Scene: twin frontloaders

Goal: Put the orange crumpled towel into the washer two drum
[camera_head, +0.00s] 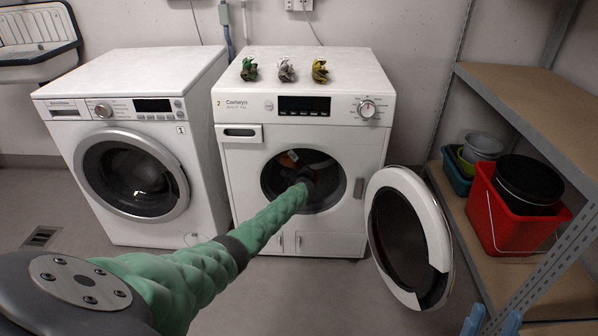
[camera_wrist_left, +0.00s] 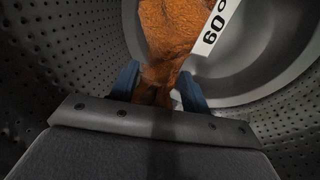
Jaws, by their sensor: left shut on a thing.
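Washer two (camera_head: 236,150), marked with a 2, stands at centre with its round door (camera_head: 432,215) swung open to the right. My left arm reaches through the opening into its drum (camera_wrist_left: 60,60). My left gripper (camera_wrist_left: 158,88) is inside the drum, its blue fingers shut on the orange crumpled towel (camera_wrist_left: 168,35). A bit of the towel (camera_head: 288,158) shows inside the opening in the head view. A white tag marked 60° is by the towel. My right gripper (camera_head: 493,321) shows at the bottom right edge, its blue fingers apart and empty.
Washer one (camera_head: 205,190), at the left, has its door shut. A shelf (camera_head: 530,105) at right holds a red bucket (camera_head: 490,205) and bowls.

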